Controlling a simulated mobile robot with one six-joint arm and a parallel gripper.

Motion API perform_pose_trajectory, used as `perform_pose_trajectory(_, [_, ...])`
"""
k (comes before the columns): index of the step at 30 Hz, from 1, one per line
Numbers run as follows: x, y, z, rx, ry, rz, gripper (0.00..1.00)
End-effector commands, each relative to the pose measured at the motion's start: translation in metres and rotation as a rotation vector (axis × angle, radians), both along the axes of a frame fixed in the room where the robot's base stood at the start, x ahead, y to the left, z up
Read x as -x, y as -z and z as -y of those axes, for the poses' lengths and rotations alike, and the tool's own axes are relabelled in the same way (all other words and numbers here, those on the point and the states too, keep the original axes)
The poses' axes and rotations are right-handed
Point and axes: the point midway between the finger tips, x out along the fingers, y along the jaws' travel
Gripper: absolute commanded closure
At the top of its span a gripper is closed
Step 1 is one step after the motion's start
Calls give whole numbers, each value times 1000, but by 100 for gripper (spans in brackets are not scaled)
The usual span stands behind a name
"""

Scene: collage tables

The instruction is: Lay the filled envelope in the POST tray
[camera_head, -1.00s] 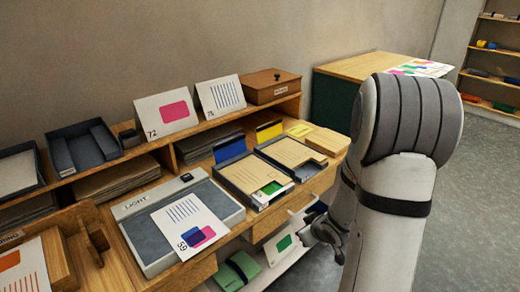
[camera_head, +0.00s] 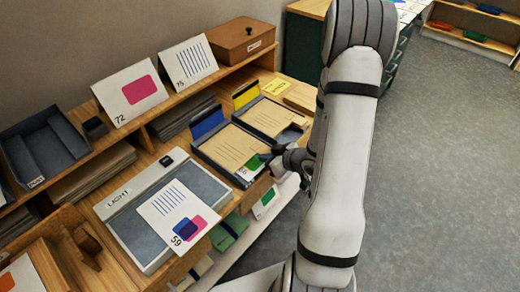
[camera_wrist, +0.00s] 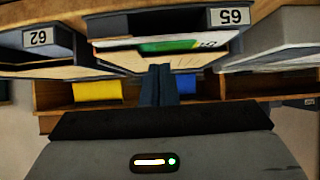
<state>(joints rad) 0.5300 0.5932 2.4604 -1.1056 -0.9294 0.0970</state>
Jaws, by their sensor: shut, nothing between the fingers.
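A tan envelope (camera_head: 230,146) with a green-marked card (camera_head: 248,172) at its front end lies in a dark tray with a blue tab. In the wrist view, upside down, this tray bears the label 65 (camera_wrist: 230,17), and the card's green part (camera_wrist: 168,46) shows at the envelope. My gripper (camera_head: 266,158) is shut and empty at the tray's front right corner; its fingers (camera_wrist: 157,84) point at the envelope end in the wrist view. Whether it touches is unclear.
A second tray (camera_head: 298,134) holding a tan envelope stands right of the first, with a yellow tab. A light box (camera_head: 152,258) carrying card 59 (camera_head: 178,212) is on the left. Cards 72 and 75 stand on the upper shelf. Grey floor is clear at right.

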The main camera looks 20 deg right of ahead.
Motion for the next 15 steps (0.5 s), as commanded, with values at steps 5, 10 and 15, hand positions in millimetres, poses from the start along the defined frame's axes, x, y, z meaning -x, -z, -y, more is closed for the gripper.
perform_pose_trajectory(5, [-33, -2, -21, 2, -8, 1, 100])
perform_pose_trajectory(10, [-65, -2, -39, 2, -7, 1, 100])
perform_pose_trajectory(15, [-92, -2, -54, 1, -3, 1, 100])
